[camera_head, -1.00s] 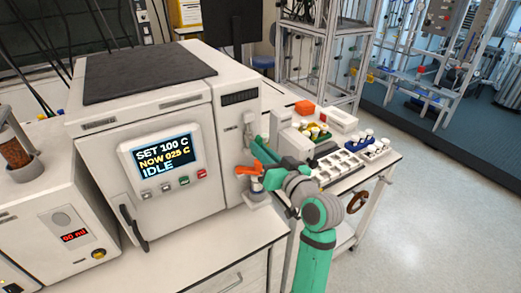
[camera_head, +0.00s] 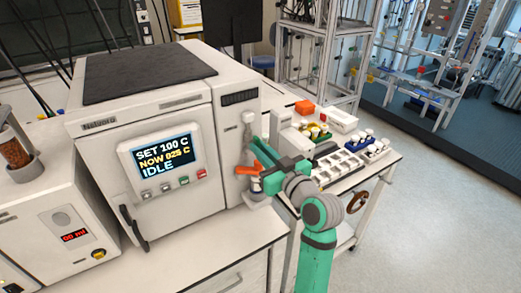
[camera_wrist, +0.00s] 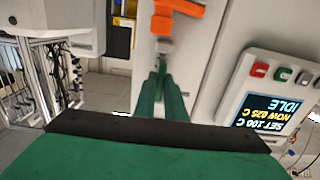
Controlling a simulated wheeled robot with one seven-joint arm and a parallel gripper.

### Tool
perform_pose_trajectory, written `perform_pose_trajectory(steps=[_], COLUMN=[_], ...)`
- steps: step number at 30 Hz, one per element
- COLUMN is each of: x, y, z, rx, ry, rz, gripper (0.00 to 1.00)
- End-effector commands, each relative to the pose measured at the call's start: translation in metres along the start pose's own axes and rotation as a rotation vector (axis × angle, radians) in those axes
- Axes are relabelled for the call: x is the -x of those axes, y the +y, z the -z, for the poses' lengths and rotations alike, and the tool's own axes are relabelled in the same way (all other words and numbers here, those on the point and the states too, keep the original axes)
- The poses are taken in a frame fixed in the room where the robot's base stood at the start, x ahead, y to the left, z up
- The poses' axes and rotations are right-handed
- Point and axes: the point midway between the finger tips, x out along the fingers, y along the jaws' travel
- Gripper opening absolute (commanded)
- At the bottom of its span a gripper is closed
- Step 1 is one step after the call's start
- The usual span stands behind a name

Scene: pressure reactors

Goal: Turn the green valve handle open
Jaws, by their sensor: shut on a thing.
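My gripper (camera_head: 256,150) is at the valve fittings on the right front of the white oven-like machine (camera_head: 180,105). In the wrist view its two green fingers (camera_wrist: 161,88) are closed around a narrow green piece, the valve handle (camera_wrist: 160,70), at the end of a grey stem (camera_wrist: 165,47). Handle and fingers are nearly the same green, so their edges are hard to tell apart, and the handle's angle is unclear. In the head view my gripper hides most of the handle.
An orange handle (camera_head: 247,170) sits close to my fingers and also shows in the wrist view (camera_wrist: 178,18). The machine's screen (camera_head: 165,155) reads IDLE. A cart (camera_head: 385,165) with vials and trays stands to the right. The floor (camera_head: 430,220) beyond is clear.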

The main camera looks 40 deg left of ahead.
Motion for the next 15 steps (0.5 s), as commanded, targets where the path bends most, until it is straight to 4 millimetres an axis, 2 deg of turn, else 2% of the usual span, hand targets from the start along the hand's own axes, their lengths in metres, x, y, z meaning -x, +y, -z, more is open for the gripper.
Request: perform_pose_trajectory(steps=[4, 5, 6, 7, 15], x=[0.0005, 0.0005, 0.0004, 0.0004, 0.0004], y=[0.0007, 0.0008, 0.0008, 0.0007, 0.0003], z=[-0.0014, -0.0014, -0.0013, -0.0013, -0.0005], rx=[0.0, 0.0, -0.001, -0.001, -0.001], ry=[-0.003, -0.003, -0.003, -0.003, -0.001], rz=[-0.001, -0.001, -0.001, -0.001, -0.001], gripper=[0.0, 0.15, 0.24, 0.29, 0.29])
